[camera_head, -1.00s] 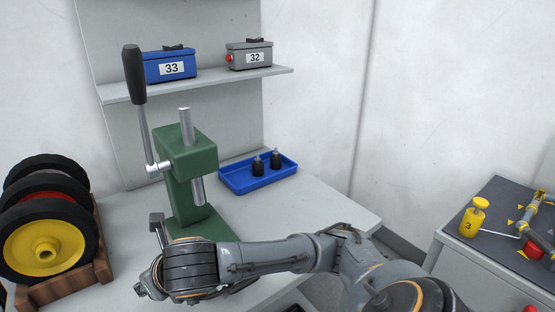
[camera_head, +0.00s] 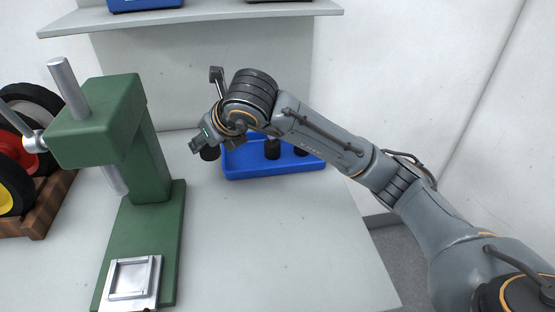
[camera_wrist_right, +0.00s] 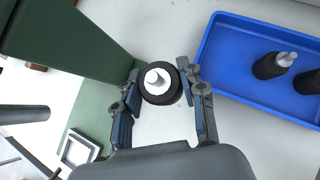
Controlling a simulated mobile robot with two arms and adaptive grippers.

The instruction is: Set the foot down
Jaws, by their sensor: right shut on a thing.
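My right gripper (camera_head: 207,142) is shut on a black rubber foot (camera_head: 210,153), which hangs below the fingers just left of the blue tray (camera_head: 262,171). In the right wrist view the fingers (camera_wrist_right: 162,100) clasp this foot (camera_wrist_right: 172,94) at its sides, its pale stud towards the camera. It is over bare white table between the green press and the tray. I cannot tell whether it touches the table. My left gripper is not in view.
The green press (camera_head: 150,155) stands left of the gripper, with a square metal nest (camera_head: 133,280) on its base. Wheels (camera_head: 15,185) in a wooden rack are at far left. A shelf (camera_head: 200,18) hangs above. The table front right of the press is clear.

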